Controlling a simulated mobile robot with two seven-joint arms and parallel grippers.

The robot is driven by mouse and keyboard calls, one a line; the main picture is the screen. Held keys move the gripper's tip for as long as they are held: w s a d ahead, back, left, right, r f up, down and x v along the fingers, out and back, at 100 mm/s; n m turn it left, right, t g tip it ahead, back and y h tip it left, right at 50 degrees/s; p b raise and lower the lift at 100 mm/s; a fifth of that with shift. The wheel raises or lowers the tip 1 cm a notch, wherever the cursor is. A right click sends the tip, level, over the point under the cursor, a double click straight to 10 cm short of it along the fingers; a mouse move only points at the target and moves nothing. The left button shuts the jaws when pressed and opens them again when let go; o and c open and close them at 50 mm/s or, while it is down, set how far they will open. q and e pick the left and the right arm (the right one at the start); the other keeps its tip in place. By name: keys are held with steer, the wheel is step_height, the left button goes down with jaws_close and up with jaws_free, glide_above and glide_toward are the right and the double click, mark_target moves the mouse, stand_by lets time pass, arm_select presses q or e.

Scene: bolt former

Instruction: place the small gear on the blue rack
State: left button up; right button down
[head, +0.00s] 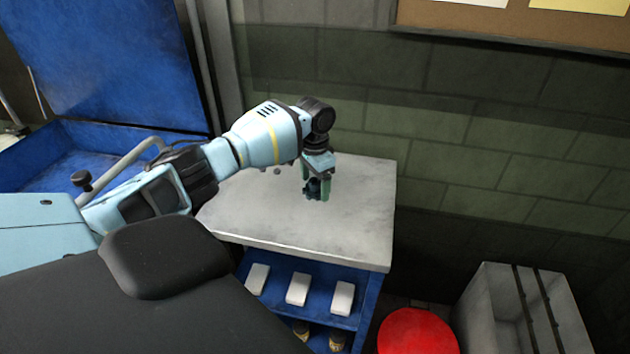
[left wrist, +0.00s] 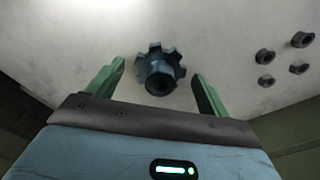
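The small gear (left wrist: 160,66), dark blue-grey with blunt teeth and a raised hub, is on the grey top (head: 345,230) of the blue rack (head: 367,310). In the left wrist view it lies between the two green fingers of my left gripper (left wrist: 159,72), with gaps on both sides. My left gripper (head: 317,193) is open and points down at the grey top in the head view. There the gear (head: 313,186) is partly hidden by the fingers. My right gripper is not in view.
Several dark nuts (left wrist: 302,40) lie on the top beside the gear. White boxes (head: 298,288) stand on the rack's shelf. A red round object (head: 417,331) and a grey bin (head: 490,310) are at the lower right. A brick wall (head: 480,140) stands behind. The top's front is clear.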

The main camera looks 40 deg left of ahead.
mark_target(314, 181)
arm_select(q)
steer(key=shift+r, duration=0.1)
step_height(314, 181, up, 12)
steer(key=shift+p, duration=0.45)
steer(key=shift+s, duration=0.1)
stand_by(0.5)
